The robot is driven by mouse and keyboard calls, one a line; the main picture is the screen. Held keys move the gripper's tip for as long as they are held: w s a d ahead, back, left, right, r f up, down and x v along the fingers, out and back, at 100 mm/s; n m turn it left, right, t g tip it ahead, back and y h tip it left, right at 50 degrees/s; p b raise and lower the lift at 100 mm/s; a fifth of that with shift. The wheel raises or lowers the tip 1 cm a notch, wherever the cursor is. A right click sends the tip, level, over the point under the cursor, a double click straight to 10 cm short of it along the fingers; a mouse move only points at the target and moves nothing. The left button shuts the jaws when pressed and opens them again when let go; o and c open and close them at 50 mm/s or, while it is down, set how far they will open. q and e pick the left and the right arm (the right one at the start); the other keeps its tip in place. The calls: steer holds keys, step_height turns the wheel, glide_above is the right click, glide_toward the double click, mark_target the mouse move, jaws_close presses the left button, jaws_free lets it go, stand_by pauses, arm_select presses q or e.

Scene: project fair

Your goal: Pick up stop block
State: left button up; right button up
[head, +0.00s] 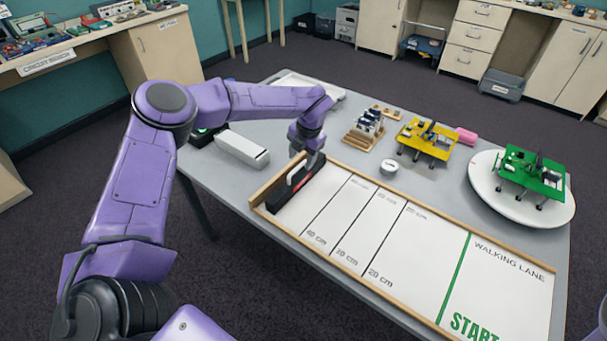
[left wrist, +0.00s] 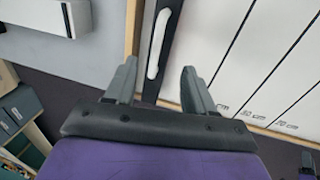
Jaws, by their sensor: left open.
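The stop block (head: 273,203) is a black bar with a white handle and a small red patch. It lies across the far-left end of the walking lane (head: 420,262). My left gripper (head: 307,155) is open, pointing down over the block's far part. In the left wrist view the fingers (left wrist: 160,72) are spread, one to each side of the block's line. The block's black body and white handle (left wrist: 158,45) show between and beyond the fingertips. I see no grip on it. My right gripper is not in view.
A white box (head: 240,150) stands left of the lane. Behind the lane are a small white round item (head: 389,167), a yellow walker (head: 427,142), a pink block (head: 465,136), and a green walker (head: 530,172) on a white round plate (head: 490,190). The lane's wooden rim is raised.

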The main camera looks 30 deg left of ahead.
mark_target(297, 177)
arm_select(q)
steer(key=f+p, duration=0.1)
steer(key=f, duration=0.4)
steer(key=a+f+p, duration=0.1)
steer(key=f, duration=0.1)
steer(key=shift+a+f+p, duration=0.1)
steer(key=shift+f+p, duration=0.25)
steer(key=shift+a+f, duration=0.2)
steer(key=shift+f, duration=0.15)
steer(key=c, duration=0.9)
steer(key=shift+c, duration=0.2)
